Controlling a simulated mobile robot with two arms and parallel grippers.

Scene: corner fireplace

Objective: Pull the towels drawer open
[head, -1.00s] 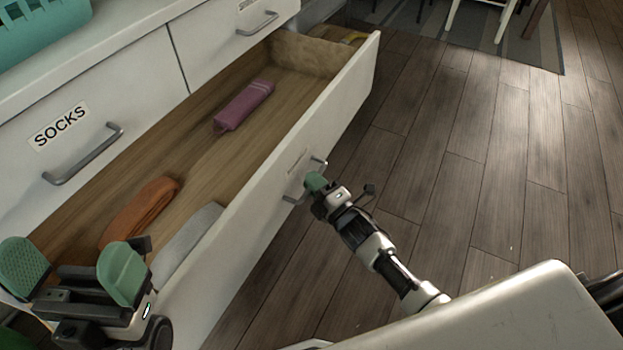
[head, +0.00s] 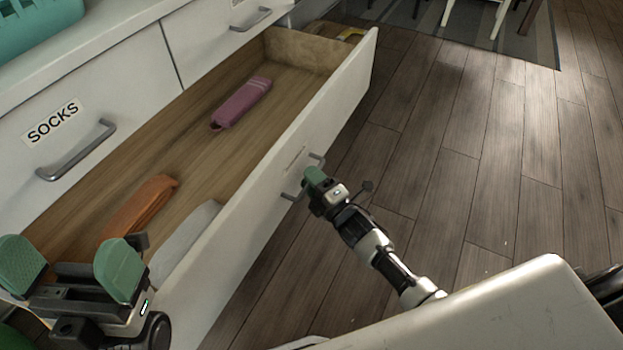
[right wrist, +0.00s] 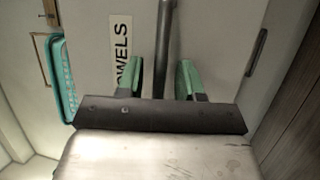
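The towels drawer (head: 285,150) is pulled well out of the white cabinet. Inside lie a purple rolled towel (head: 241,103), an orange one (head: 139,208) and a light grey one (head: 185,243). My right gripper (head: 314,177) is at the handle (head: 289,196) on the drawer's front. In the right wrist view the handle bar (right wrist: 166,40) runs between the two green fingers, with gaps showing beside it, so the gripper looks open around it. The label (right wrist: 122,52) reads "OWELS", its start cut off. My left gripper (head: 70,268) is open and empty, over the drawer's near end.
A closed drawer labelled SOCKS (head: 53,122) with its own handle is above the open one, with another closed drawer (head: 215,45) beside it. A teal basket (head: 35,25) stands on top. The wooden floor (head: 470,180) to the right is clear.

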